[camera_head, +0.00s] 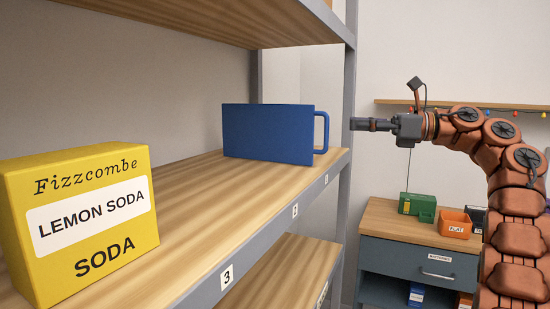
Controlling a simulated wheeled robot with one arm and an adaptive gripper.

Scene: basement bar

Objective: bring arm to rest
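My gripper (357,124) is at the end of my orange-brown arm on the right side of the view. It points left toward the shelf unit, level with a blue box with a handle (268,132) that stands on the shelf. A gap of plain wall and the shelf's grey upright lies between the gripper's tip and the handle. I see the fingers edge-on, so I cannot tell whether they are open or shut. Nothing shows hanging from or held in them.
A yellow lemon soda box (100,232) stands at the near left on the wooden shelf (215,195). At the right, a dark cabinet (415,262) holds a green case (417,206) and an orange bin (454,223). A wall ledge with string lights (515,106) runs behind my arm.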

